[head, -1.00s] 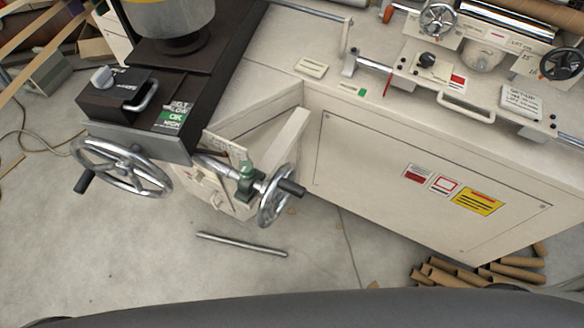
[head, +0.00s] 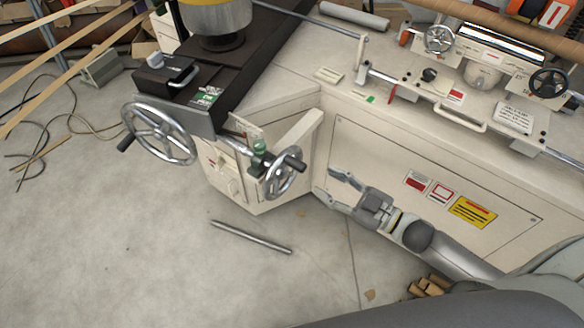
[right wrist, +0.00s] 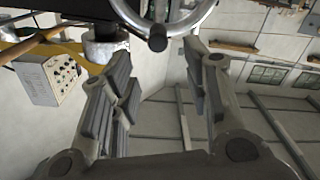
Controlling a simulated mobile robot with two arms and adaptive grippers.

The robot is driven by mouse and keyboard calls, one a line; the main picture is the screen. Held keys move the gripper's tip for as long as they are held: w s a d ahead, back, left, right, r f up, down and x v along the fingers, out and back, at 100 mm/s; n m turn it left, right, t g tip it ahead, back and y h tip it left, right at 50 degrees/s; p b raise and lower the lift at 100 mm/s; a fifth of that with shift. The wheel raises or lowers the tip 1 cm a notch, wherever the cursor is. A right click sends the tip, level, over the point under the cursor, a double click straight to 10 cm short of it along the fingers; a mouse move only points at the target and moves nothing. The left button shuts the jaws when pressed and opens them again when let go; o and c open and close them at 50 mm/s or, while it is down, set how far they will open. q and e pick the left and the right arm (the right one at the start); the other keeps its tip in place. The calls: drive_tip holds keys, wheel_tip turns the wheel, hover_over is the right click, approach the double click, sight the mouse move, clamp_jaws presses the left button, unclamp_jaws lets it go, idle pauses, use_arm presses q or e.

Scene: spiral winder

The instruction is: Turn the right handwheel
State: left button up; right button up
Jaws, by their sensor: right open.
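The right handwheel (head: 284,174) is a chrome spoked wheel with a dark handle, on a shaft at the corner of the cream cabinet. In the right wrist view its rim (right wrist: 192,20) and dark handle end (right wrist: 157,38) show at the top, beyond my fingers. My right gripper (head: 326,184) is open and empty, to the right of the wheel with its fingers pointing at it. A gap shows between them in the head view. The right wrist view shows the spread fingers (right wrist: 157,60) with nothing between them. My left gripper is not in view.
A larger chrome handwheel (head: 158,134) stands to the left. The cabinet front (head: 390,160) lies close behind my right gripper. A metal rod (head: 251,237) lies on the floor below. Smaller handwheels (head: 439,39) (head: 549,83) sit on the machine top.

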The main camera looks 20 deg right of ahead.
sight(305, 170)
drive_tip(key=x, duration=0.4)
drive_tip(key=shift+w+a+r+p, duration=0.1)
drive_tip(key=shift+w+p, duration=0.15)
drive_tip(key=shift+p, duration=0.05)
drive_tip(key=x, duration=0.4)
drive_tip(key=shift+w+a+p, duration=0.2)
drive_tip(key=shift+w+p, duration=0.05)
drive_tip(key=shift+p, duration=0.1)
drive_tip(key=shift+w+a, duration=0.3)
drive_tip(key=shift+w, duration=0.1)
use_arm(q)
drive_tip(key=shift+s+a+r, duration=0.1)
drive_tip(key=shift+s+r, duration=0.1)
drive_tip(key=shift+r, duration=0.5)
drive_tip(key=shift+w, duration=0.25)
use_arm(e)
clamp_jaws()
